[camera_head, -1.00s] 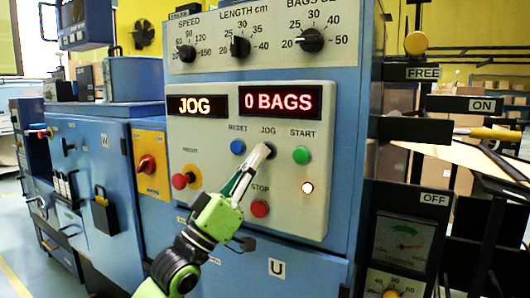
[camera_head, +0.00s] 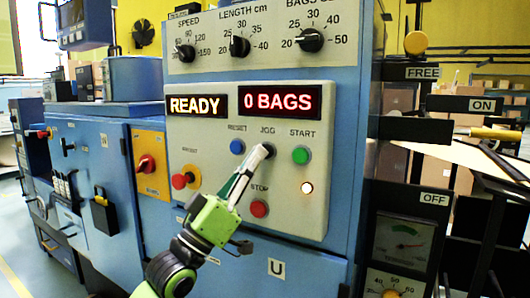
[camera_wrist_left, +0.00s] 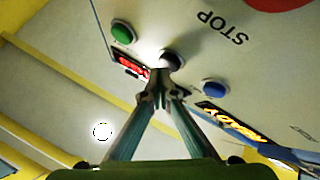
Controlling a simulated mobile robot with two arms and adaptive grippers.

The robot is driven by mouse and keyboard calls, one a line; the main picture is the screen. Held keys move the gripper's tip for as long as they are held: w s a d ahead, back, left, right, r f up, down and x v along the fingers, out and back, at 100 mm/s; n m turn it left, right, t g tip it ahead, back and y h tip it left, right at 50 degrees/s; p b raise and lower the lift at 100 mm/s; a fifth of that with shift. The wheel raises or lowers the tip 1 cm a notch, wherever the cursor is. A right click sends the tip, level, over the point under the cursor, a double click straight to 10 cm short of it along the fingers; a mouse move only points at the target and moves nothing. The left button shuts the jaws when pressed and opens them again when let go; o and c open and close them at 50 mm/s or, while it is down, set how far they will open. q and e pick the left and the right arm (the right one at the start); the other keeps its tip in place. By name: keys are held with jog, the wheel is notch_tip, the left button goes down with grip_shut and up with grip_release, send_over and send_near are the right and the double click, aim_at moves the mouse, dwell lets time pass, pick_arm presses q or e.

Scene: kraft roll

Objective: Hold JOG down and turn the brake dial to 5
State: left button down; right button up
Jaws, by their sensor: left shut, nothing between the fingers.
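The black JOG button (camera_head: 270,149) is on the grey control panel, between the blue RESET button and the green START button. My left gripper (camera_head: 262,152) is shut and empty, its fingertips at the JOG button and partly covering it. The left wrist view also shows the dark button (camera_wrist_left: 173,60) just beyond the closed fingertips (camera_wrist_left: 160,80); a small gap seems to show, but contact is hard to judge. The left display (camera_head: 198,106) reads READY. A dial (camera_head: 390,293) is cut off at the lower right; I cannot tell whether it is the brake dial. My right gripper is not in view.
The red STOP button (camera_head: 259,208) is close beside my left gripper's fingers. The green START button (camera_head: 301,155) and blue RESET button (camera_head: 237,146) flank JOG. A gauge (camera_head: 403,240) is above the cut-off dial. Black brackets and levers stick out at the right.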

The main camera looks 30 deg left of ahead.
pick_arm(q)
jog(key=shift+s, duration=0.4)
jog(key=shift+s, duration=2.5)
